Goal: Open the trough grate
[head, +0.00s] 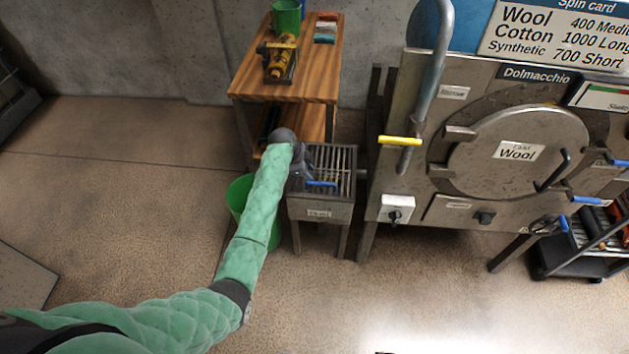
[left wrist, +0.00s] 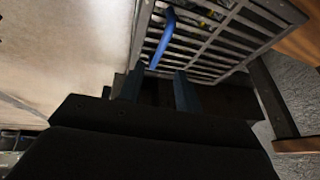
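The trough (head: 318,210) is a grey metal box on legs in the middle of the head view, with a white label on its front. Its barred grate (head: 335,160) lies flat across the top. A blue handle (head: 322,184) sits near the grate's front edge. In the left wrist view the grate (left wrist: 215,50) and the blue handle (left wrist: 162,40) show just beyond my fingers. My left gripper (left wrist: 158,92) is open and empty, its two fingers apart, close to the handle but not around it. In the head view my left gripper (head: 303,176) covers the trough's left side. My right gripper is out of view.
A steel washing machine (head: 410,170) with a yellow-gripped pipe (head: 400,141) stands right of the trough. A wooden shelf table (head: 310,80) stands behind it. A green bucket (head: 240,195) is on the floor at left. The floor in front is clear.

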